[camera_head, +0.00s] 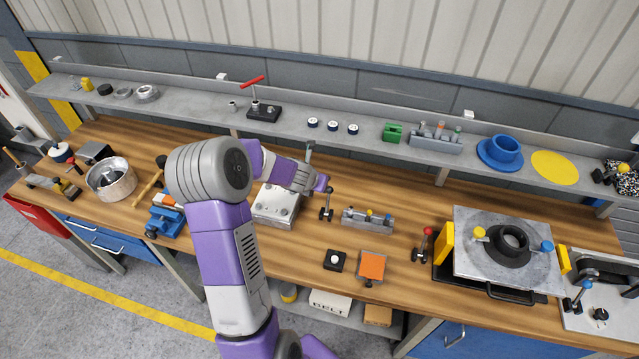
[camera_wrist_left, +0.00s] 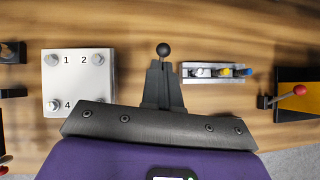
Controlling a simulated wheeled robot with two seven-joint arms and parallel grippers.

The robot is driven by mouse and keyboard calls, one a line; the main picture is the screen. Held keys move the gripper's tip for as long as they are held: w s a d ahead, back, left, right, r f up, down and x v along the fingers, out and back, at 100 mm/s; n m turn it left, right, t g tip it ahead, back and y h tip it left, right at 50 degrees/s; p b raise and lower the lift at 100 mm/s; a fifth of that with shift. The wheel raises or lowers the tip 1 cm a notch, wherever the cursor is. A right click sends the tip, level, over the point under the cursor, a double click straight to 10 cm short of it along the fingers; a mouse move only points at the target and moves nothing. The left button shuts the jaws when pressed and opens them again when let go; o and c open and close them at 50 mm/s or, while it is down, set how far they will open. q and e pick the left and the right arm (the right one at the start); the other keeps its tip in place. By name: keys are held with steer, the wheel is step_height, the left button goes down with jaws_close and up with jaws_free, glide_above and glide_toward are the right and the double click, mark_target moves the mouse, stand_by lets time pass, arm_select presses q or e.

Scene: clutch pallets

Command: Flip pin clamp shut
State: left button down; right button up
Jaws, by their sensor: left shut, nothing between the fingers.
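A small dark clamp (camera_head: 326,207) with a black ball knob stands on the bench between a numbered metal plate (camera_head: 276,205) and a grey block of coloured pins (camera_head: 368,219). Its lever appears to stand up. In the left wrist view the black knob (camera_wrist_left: 163,49) lies just past the fingertips; contact cannot be told. My left gripper (camera_wrist_left: 163,66) is shut and empty. In the head view my wrist hangs over the clamp and its fingers are hard to make out. The pin block (camera_wrist_left: 215,72) is to the right of the fingers. My right gripper is out of view.
A red-knobbed clamp (camera_head: 424,245) stands farther right, near an orange block (camera_head: 372,265) and a black block with a white button (camera_head: 335,260). A large plate fixture (camera_head: 480,265) fills the right. A shelf (camera_head: 200,105) runs behind. Bare wood lies around the pin block.

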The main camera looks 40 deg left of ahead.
arm_select(q)
steer(key=r+p, duration=0.2)
steer(key=r, duration=0.1)
steer(key=s+r+p, duration=0.1)
steer(key=r, duration=0.1)
steer(key=shift+r, duration=0.2)
steer(key=shift+w, duration=0.1)
stand_by(0.4)
